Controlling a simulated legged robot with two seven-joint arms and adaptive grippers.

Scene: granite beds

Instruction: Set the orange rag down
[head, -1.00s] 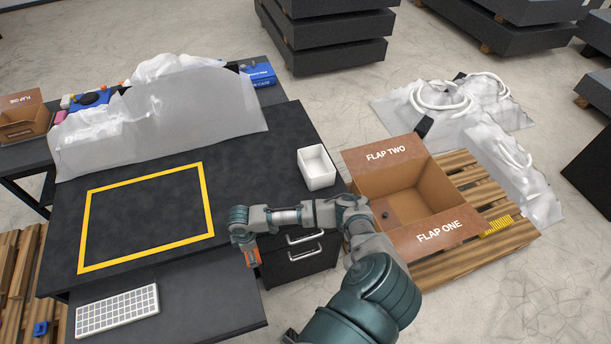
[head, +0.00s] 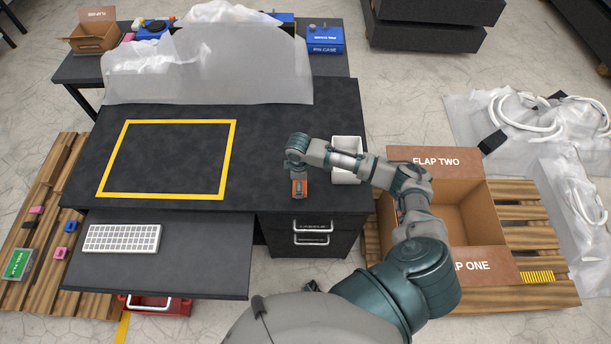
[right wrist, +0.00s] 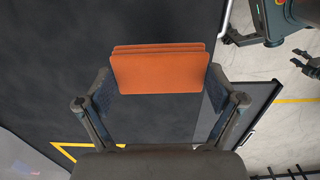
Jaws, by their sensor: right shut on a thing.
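The orange rag (right wrist: 160,70) is a folded, flat orange block held between the two fingers of my right gripper (right wrist: 160,95) in the right wrist view. In the head view the rag (head: 299,188) shows just below my right gripper (head: 299,178), over the right part of the black desk top (head: 270,130). I cannot tell whether the rag touches the desk. A yellow taped rectangle (head: 232,160) lies on the desk to the left of the rag, and its inside is empty.
A white bin (head: 345,172) stands behind my right forearm. An open cardboard box (head: 465,215) sits on a pallet to the right. Translucent sheeting (head: 210,70) stands along the desk's back. A keyboard (head: 122,238) lies on the lower shelf.

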